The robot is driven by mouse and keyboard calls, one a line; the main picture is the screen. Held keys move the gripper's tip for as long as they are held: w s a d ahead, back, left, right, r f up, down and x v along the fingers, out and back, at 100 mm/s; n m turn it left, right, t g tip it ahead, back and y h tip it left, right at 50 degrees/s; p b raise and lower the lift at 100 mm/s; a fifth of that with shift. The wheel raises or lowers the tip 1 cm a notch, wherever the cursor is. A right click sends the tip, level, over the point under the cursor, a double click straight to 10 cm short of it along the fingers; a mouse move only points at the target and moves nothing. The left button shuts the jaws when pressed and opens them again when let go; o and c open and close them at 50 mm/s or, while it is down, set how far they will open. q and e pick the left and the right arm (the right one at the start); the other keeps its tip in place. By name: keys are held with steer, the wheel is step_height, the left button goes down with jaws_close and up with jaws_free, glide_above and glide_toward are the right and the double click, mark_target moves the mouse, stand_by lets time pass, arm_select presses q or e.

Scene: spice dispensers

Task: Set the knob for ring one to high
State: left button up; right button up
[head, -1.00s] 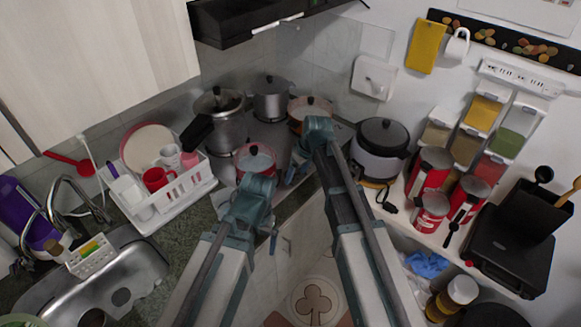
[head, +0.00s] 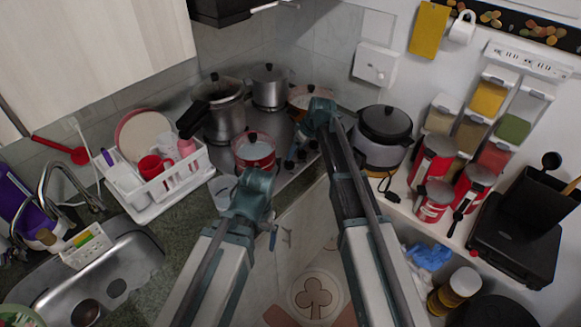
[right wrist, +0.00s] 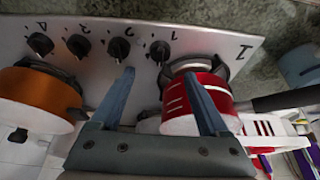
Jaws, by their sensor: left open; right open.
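The stove panel (right wrist: 100,45) carries a row of black knobs in the right wrist view. The rightmost knob (right wrist: 159,51) has a small 1 printed beside it. The 2 knob (right wrist: 119,48), 3 knob (right wrist: 78,46) and 4 knob (right wrist: 40,44) stand to its left. My right gripper (right wrist: 160,75) is open and empty. My right gripper also shows at the stove front in the head view (head: 299,152). My left gripper (head: 272,236) is open and empty, low in front of the counter.
A red pot (head: 253,151) stands on the stove, close beside the right finger in the right wrist view (right wrist: 207,98). An orange pot (right wrist: 38,95) stands further left there. A white dish rack (head: 180,180) is left of the stove. A cooker (head: 382,140) stands on the right.

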mark_target(291, 162)
steer(key=b+x, duration=0.6)
steer(key=x, duration=0.2)
steer(key=shift+f, duration=0.15)
jaws_close()
